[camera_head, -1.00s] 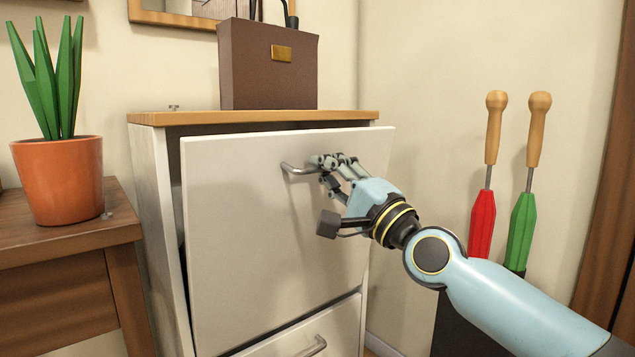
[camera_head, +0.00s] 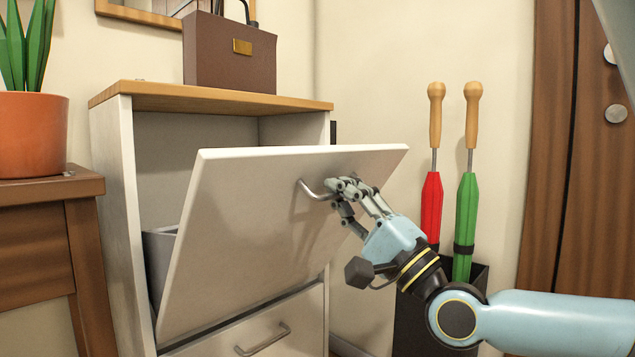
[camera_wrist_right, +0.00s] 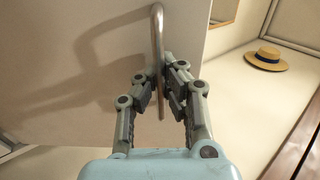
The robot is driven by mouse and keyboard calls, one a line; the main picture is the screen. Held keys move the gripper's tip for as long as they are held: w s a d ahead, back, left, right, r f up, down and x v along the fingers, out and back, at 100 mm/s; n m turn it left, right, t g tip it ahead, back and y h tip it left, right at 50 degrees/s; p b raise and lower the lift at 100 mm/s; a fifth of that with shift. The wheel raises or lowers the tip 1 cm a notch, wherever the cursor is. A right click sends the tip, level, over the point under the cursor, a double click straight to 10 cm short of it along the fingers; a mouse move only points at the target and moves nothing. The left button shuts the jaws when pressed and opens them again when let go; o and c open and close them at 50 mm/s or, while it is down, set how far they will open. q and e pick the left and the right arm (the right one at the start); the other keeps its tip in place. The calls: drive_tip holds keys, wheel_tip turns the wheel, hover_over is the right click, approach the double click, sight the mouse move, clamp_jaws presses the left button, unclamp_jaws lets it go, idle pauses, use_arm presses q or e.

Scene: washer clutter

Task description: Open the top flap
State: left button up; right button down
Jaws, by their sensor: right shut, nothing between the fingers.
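The white top flap (camera_head: 235,235) of the shoe cabinet is tilted outward, its upper edge well away from the cabinet top. The dark opening and a grey inner bin (camera_head: 160,262) show behind it. A curved metal handle (camera_head: 308,191) is on the flap's upper part. My right gripper (camera_head: 345,188) is at the handle's right end, fingers shut. In the right wrist view, the fingers (camera_wrist_right: 162,80) lie at the handle bar (camera_wrist_right: 157,32), and I see no clear grip on it. My left gripper is not in view.
A brown bag (camera_head: 230,55) stands on the cabinet's wooden top (camera_head: 150,90). A lower drawer with a handle (camera_head: 263,340) is below the flap. A red umbrella (camera_head: 431,205) and a green umbrella (camera_head: 466,215) stand in a dark holder (camera_head: 478,300) behind my right arm. A potted plant (camera_head: 32,135) is at left.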

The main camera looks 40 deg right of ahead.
drive_tip(key=c, duration=2)
unclamp_jaws()
drive_tip(key=shift+s+f, duration=0.4)
drive_tip(key=shift+s, duration=0.05)
drive_tip(key=o, duration=0.5)
drive_tip(key=shift+w+d, duration=0.1)
drive_tip(key=shift+w, duration=0.1)
drive_tip(key=shift+c, duration=0.2)
drive_tip(key=shift+o, duration=0.6)
drive_tip(key=shift+s, duration=0.1)
drive_tip(key=v, duration=1.2)
